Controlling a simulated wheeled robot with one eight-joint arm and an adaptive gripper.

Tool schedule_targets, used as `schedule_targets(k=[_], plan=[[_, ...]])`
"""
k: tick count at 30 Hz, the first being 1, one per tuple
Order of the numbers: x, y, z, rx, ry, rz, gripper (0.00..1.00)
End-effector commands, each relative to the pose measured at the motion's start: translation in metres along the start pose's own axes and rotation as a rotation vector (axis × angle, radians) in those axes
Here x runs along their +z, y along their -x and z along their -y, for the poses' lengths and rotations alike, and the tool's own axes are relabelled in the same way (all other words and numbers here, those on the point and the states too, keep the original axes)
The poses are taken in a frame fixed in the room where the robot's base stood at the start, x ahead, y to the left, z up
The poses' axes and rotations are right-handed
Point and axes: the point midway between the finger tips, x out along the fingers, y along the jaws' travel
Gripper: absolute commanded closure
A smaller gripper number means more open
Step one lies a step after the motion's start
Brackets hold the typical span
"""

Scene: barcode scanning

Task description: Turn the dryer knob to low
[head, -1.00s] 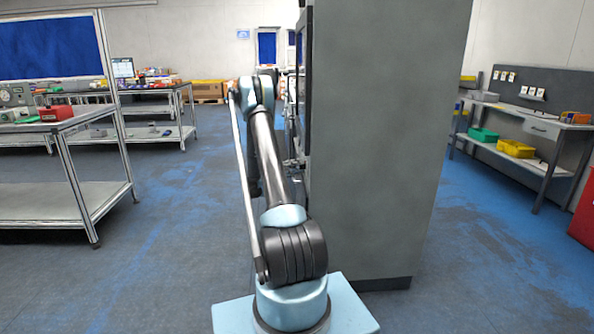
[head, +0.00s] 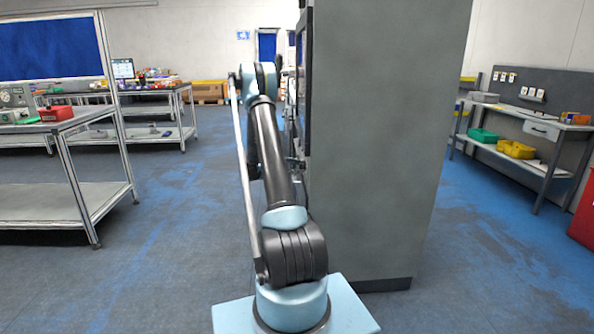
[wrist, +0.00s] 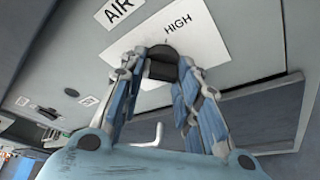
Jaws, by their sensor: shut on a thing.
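The dark knob (wrist: 162,66) sits on a white label plate (wrist: 205,48) on the grey front of the dryer in the wrist view. The word HIGH is printed on the plate above the knob. The picture is tilted, and LOW does not show. My gripper (wrist: 164,60) has its blue-grey fingers on both sides of the knob and is shut on it. The knob's pointer mark cannot be made out. In the head view the dryer cabinet (head: 375,150) shows its plain grey side. My gripper and the knob are hidden there.
An AIR label (wrist: 119,10) is beside the plate, and a recessed dark panel (wrist: 255,115) lies below right. A metal-framed bench (head: 60,130) stands at left and a workbench (head: 530,125) at right. The blue floor (head: 170,240) at left is clear.

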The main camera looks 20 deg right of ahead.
Motion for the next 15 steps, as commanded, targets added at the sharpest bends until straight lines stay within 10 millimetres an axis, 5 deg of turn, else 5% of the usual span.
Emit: schedule_targets(k=[15], plan=[[-0.001, -0.0024, 0.0001, -0.037, 0.083, -0.001, 0.94]])
